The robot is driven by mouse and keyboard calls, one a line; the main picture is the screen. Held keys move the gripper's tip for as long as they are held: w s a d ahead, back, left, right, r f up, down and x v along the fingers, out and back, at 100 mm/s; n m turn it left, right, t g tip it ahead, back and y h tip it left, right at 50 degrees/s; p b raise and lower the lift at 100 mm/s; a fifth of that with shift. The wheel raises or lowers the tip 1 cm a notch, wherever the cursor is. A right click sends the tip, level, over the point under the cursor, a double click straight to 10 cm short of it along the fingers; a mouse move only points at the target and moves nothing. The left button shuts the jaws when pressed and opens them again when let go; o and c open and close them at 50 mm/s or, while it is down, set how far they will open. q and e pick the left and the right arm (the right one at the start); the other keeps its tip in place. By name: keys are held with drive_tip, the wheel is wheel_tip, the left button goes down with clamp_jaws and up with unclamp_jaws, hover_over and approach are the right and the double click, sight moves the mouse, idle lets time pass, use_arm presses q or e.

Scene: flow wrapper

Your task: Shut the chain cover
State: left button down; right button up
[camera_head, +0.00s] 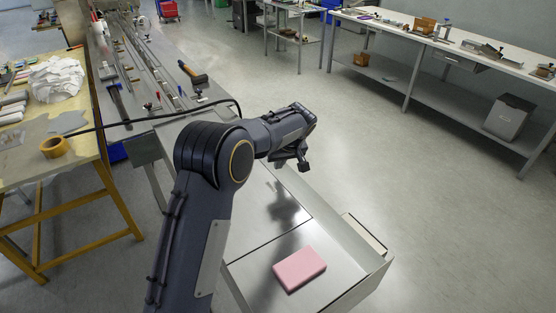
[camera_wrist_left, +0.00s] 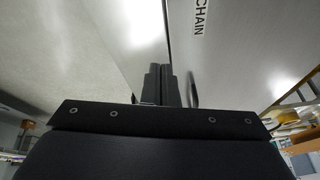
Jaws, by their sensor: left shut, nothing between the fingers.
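In the left wrist view, a flat grey metal panel (camera_wrist_left: 235,60) bears the label CHAIN. A thin seam or edge runs along its left side. My left gripper (camera_wrist_left: 158,70) is shut and empty, its two dark fingers together in front of the panel's left edge. A thin dark curved piece (camera_wrist_left: 193,92), perhaps a handle, shows just right of the fingers. I cannot tell whether the fingers touch the panel. In the head view, my left gripper (camera_head: 303,163) hangs over the near grey machine section. The labelled face is not readable there. My right gripper is not in view.
A pink block (camera_head: 300,268) lies in the grey tray (camera_head: 376,275) at the lower right. The long machine bed (camera_head: 125,60) carries tools and rails. A yellow-legged table (camera_head: 85,195) stands left and a white workbench (camera_head: 460,55) right. The floor between is clear.

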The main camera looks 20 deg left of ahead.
use_arm(q)
drive_tip(key=shift+f, duration=0.1)
idle(0.4)
drive_tip(key=v, duration=0.7)
drive_tip(key=shift+s+r+b, duration=0.2)
drive_tip(key=shift+r+b, duration=0.05)
drive_tip(key=shift+b, duration=0.2)
